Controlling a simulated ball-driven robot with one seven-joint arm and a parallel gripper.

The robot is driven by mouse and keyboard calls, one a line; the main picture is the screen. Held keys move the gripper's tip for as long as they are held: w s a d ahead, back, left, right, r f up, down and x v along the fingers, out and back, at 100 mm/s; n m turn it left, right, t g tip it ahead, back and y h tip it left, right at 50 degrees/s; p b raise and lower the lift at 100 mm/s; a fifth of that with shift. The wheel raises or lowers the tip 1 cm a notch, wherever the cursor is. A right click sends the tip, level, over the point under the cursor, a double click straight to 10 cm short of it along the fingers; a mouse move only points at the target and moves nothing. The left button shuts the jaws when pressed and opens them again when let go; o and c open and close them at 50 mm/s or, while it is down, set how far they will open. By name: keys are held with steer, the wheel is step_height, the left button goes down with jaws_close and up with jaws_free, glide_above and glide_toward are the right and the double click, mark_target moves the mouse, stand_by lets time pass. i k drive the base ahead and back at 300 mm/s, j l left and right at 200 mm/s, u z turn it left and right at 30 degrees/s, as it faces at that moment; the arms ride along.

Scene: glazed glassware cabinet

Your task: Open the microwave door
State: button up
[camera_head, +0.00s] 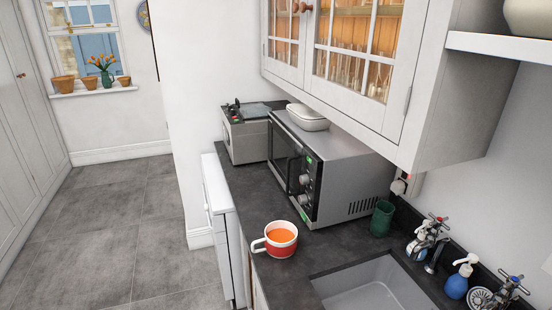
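The microwave (330,168) stands on the dark countertop under the wall cabinet. It has a grey body, and its dark door (284,152) faces left toward the floor area. The door looks closed. A control panel with round knobs (304,186) sits at the near end of its front. A white lidded dish (308,117) rests on top of the microwave. My gripper does not show in this view.
An orange-filled red and white mug (281,239) stands on the counter near the microwave's near corner. A green cup (382,218), the sink (376,288) and taps are to the right. The glazed cabinet (345,60) overhangs the microwave. The tiled floor (130,230) at left is clear.

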mark_target(284, 146)
steer(key=i+j, duration=0.2)
steer(key=i, duration=0.3)
steer(key=i+j, duration=0.25)
steer(key=i, duration=0.2)
steer(key=i+j, duration=0.2)
steer(key=i, duration=0.3)
steer(key=i+j, duration=0.2)
steer(key=i, duration=0.3)
steer(key=i+j+z, duration=0.1)
steer(key=i, duration=0.35)
steer(key=j, duration=0.1)
